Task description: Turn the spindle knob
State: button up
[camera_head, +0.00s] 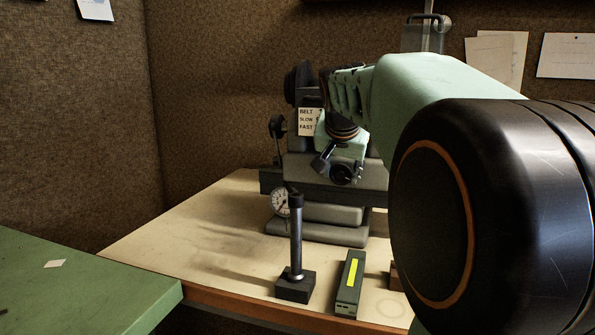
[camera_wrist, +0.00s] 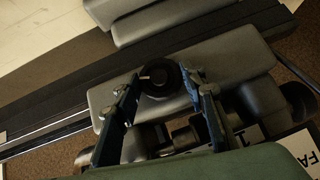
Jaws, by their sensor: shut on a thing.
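The spindle knob (camera_wrist: 161,79) is a dark round piece on the grey machine, in the middle of the wrist view. My gripper (camera_wrist: 159,73) has one finger on each side of it and is shut on it. In the head view my gripper (camera_head: 329,161) is at the front of the small grey lathe-like machine (camera_head: 328,213). A dark round end (camera_head: 342,174) shows there beside the fingers, partly hidden. My arm covers the machine's right side.
A dial gauge (camera_head: 280,202) and a post on a black base (camera_head: 295,285) stand before the machine. A grey-green box with a yellow strip (camera_head: 349,280) lies near the bench's front edge. The bench top (camera_head: 190,235) is clear at left.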

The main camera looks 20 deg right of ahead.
jog(key=shift+w+a+r+n+g+h+p, duration=0.15)
jog(key=shift+n+g+h+p, duration=0.2)
jog(key=shift+p, duration=0.25)
jog(key=shift+c, duration=0.3)
jog(key=shift+n+g+h+p, duration=0.45)
jog(key=shift+n+g+h, duration=0.1)
jog(key=shift+h, duration=0.5)
jog(key=o, duration=1.2)
jog(key=shift+c, duration=0.2)
jog(key=shift+a, duration=0.1)
jog(key=v, duration=1.1)
jog(key=shift+s+a+r, duration=0.15)
jog(key=shift+s+r, duration=0.05)
jog(key=shift+r, duration=0.05)
jog(key=shift+a, duration=0.1)
